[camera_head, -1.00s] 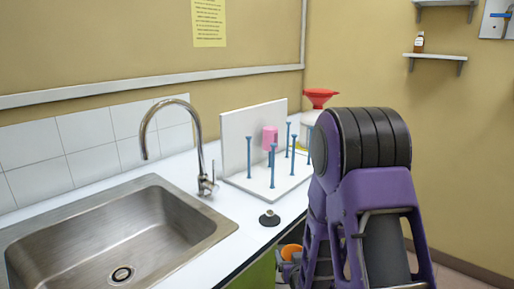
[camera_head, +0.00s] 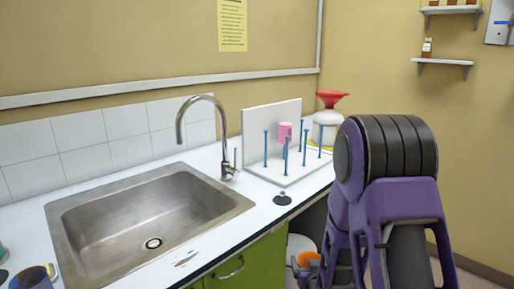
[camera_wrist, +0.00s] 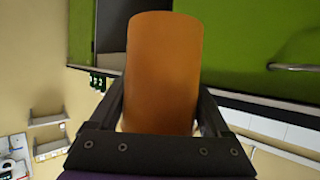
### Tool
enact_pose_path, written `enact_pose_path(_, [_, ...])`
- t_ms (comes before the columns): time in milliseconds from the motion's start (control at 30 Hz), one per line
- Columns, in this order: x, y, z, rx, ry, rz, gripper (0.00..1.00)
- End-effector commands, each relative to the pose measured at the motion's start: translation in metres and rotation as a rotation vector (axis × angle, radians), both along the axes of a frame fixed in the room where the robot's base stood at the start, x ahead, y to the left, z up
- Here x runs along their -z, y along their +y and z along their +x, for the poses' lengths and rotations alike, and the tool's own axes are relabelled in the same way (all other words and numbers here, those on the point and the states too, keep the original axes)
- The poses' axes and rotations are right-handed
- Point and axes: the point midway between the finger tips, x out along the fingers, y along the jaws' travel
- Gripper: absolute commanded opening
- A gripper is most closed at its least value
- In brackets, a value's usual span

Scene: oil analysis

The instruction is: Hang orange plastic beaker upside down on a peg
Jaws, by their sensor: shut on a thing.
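The orange plastic beaker (camera_wrist: 165,70) fills the middle of the wrist view, between the two fingers of my gripper (camera_wrist: 163,105), which is shut on it. In the head view the beaker (camera_head: 309,259) shows only in part, low beside my purple arm, below the counter top. The white peg rack (camera_head: 262,118) stands on the counter behind the sink, with several blue pegs (camera_head: 266,148). A pink beaker (camera_head: 285,131) hangs on one peg at the back. Other pegs are bare.
The sink (camera_head: 150,215) and its tap (camera_head: 205,125) lie left of the rack. A white container with a red funnel (camera_head: 331,98) stands right of the rack. Green cabinet fronts (camera_head: 250,262) lie below the counter edge. A small dark round item (camera_head: 283,199) sits before the rack.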

Motion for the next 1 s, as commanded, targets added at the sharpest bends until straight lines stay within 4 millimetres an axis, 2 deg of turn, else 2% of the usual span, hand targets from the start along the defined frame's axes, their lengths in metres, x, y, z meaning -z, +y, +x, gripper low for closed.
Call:
enact_pose_path(33, [-0.003,0.000,0.000,0.000,-0.001,0.000,0.15])
enact_pose_path(67, [-0.026,0.000,0.001,0.000,-0.003,0.000,0.15])
enact_pose_path(100, [-0.038,0.000,0.000,0.000,-0.002,0.000,0.15])
enact_pose_path(233, [-0.063,0.000,0.000,0.000,0.000,0.000,0.15])
enact_pose_path(367, [-0.074,0.000,0.000,0.000,0.001,0.000,0.15])
enact_pose_path(467, [-0.064,0.000,-0.003,0.000,0.005,0.000,0.15])
enact_pose_path(600, [-0.036,0.000,-0.009,0.000,0.008,0.000,0.15])
enact_pose_path(700, [-0.023,0.000,-0.013,0.000,0.004,0.000,0.15])
enact_pose_path(1000, [-0.018,0.000,-0.015,0.000,-0.001,0.000,0.15])
